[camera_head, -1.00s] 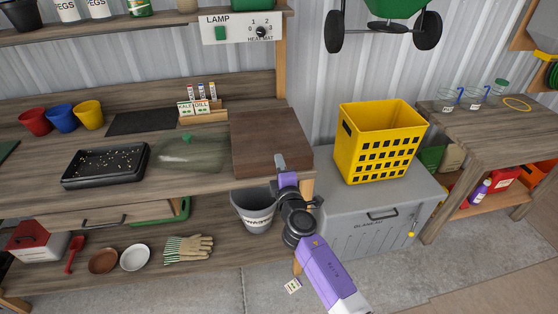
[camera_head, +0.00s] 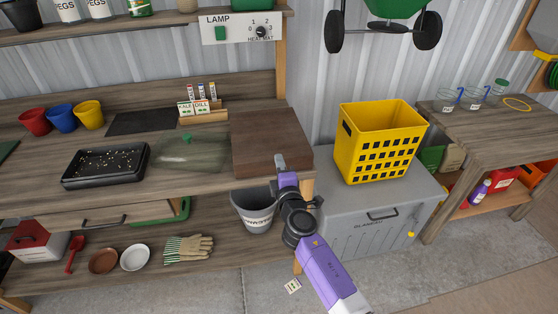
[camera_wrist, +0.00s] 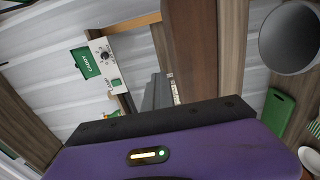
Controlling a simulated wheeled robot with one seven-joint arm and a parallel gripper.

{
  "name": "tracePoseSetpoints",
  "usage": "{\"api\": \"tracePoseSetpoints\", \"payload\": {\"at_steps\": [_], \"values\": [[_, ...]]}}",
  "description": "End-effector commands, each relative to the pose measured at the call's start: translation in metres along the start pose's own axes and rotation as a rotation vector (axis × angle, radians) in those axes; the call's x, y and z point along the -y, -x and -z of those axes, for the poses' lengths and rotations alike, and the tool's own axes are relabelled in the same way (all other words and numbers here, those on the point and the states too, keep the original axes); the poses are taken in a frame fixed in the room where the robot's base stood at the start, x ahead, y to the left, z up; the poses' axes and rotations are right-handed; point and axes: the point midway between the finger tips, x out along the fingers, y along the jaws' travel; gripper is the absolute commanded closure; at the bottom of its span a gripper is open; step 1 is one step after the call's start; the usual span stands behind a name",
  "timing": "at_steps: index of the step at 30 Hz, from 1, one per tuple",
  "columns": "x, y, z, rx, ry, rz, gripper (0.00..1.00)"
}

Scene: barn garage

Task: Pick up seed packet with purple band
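Seed packets stand in a small wooden rack (camera_head: 212,115) at the back of the bench. The kale packet (camera_head: 186,108) and the dill packet (camera_head: 202,106) are in front. Several narrow packets (camera_head: 201,92) with coloured bands stand behind them. Another small packet (camera_head: 293,285) lies on the floor below my arm. The packets are too small to tell which band is purple. My gripper (camera_head: 280,161) is over the front right of the bench, by the brown board, well away from the rack.
A brown board (camera_head: 270,140) covers the bench's right end. A clear dome (camera_head: 188,154) and a black seed tray (camera_head: 105,165) lie to its left. A yellow crate (camera_head: 380,145) stands on a grey chest (camera_head: 370,220) at right. A grey bucket (camera_head: 254,212) sits below the bench.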

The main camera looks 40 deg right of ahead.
Motion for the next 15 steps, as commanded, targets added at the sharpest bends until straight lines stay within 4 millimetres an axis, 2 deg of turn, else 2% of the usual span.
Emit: {"api": "tracePoseSetpoints", "payload": {"at_steps": [5, 12, 15], "values": [[-0.001, 0.000, 0.000, 0.000, 0.000, 0.000, 1.00], [-0.026, 0.000, 0.001, -0.001, -0.001, 0.000, 1.00], [-0.027, 0.000, 0.001, -0.001, 0.000, 0.001, 1.00]]}}
